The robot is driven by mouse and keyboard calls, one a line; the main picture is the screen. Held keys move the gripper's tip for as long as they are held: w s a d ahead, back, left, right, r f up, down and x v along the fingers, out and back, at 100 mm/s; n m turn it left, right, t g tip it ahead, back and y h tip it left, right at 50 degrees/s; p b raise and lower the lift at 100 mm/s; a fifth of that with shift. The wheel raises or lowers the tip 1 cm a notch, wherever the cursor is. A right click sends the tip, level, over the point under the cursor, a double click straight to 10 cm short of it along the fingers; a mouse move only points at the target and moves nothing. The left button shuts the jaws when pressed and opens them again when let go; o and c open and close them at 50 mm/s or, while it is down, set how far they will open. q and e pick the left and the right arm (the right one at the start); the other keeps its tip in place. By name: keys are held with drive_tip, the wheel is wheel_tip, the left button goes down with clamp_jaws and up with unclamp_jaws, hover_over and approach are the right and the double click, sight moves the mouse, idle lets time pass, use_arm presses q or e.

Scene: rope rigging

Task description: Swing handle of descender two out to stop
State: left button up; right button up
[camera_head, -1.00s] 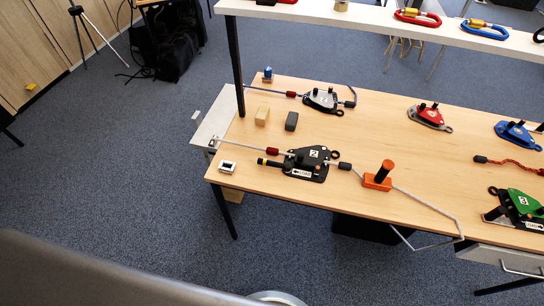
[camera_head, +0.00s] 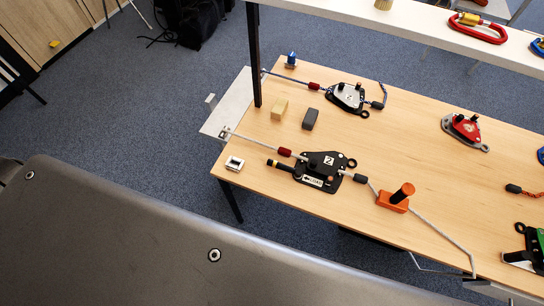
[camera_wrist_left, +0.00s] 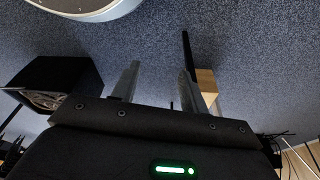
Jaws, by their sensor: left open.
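Descender two (camera_head: 323,171) is a black plate device marked 2, lying near the left end of the wooden table. My right gripper is in neither view.
A wooden block (camera_head: 279,108) and a dark block (camera_head: 310,119) lie behind. A raised white shelf (camera_head: 400,25) spans the back on a black post (camera_head: 254,60).

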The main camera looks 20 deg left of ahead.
use_arm(q)
drive_tip(key=w+d+r+t+p, duration=0.1)
drive_tip(key=w+r, duration=0.3)
drive_tip(key=r, duration=0.2)
drive_tip(key=w+d+r, duration=0.1)
drive_tip(key=w+r, duration=0.3)
drive_tip(key=r, duration=0.3)
wheel_tip(320, 180, up, 21)
drive_tip(key=m+t+h+p, duration=0.1)
drive_tip(key=m+h+p, duration=0.3)
drive_tip(key=m, duration=0.9)
hover_over(273, 162)
drive_tip(key=s+b, duration=0.1)
drive_tip(key=s, duration=0.1)
drive_tip(key=h, duration=0.1)
drive_tip(key=a+r+m+g+y, duration=0.1)
drive_tip(key=a+r+m+g, duration=0.15)
drive_tip(key=a, duration=0.25)
drive_tip(key=shift+m, duration=0.35)
drive_tip(key=x, duration=1.2)
drive_tip(key=shift+s+a, duration=0.1)
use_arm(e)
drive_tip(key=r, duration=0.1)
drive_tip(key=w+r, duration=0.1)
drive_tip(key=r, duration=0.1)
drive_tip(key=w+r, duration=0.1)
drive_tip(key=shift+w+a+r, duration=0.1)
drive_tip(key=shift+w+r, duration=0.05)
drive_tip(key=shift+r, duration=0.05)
